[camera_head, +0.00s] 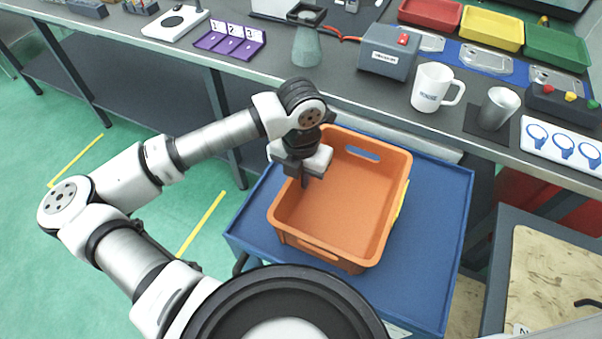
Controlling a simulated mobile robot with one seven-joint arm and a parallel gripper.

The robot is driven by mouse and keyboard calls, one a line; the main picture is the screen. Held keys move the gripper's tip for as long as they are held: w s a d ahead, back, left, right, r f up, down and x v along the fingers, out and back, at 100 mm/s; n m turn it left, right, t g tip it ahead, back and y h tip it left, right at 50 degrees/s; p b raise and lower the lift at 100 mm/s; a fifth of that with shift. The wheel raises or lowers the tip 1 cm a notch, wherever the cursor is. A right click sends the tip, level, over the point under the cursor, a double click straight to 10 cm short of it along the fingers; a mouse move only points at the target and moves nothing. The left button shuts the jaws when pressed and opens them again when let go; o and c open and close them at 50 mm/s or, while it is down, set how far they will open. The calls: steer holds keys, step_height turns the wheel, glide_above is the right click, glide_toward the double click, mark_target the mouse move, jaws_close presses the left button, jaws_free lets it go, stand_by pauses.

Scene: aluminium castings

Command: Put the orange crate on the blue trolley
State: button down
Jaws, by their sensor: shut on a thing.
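The orange crate (345,205) is empty and sits over the top of the blue trolley (435,215), toward its left and middle part. It looks upright and level; whether its base touches the trolley top everywhere I cannot tell. My gripper (304,184) is at the crate's left wall, pointing down, shut on that wall near its rim. The fingertips are partly hidden by the gripper body. A small yellow patch shows on the crate's right side.
A grey workbench (340,83) runs behind the trolley, with a white mug (431,88), a metal cup (496,108), a grey box (386,55) and coloured trays. A grey cabinet with a wooden-looking top (550,275) stands at the right. Green floor is open at the left.

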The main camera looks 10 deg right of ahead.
steer(key=shift+f, duration=0.1)
steer(key=c, duration=2)
jaws_free()
steer(key=o, duration=0.5)
steer(key=shift+c, duration=0.2)
step_height(320, 180, up, 12)
steer(key=shift+r+b, duration=0.15)
steer(key=shift+b, duration=0.7)
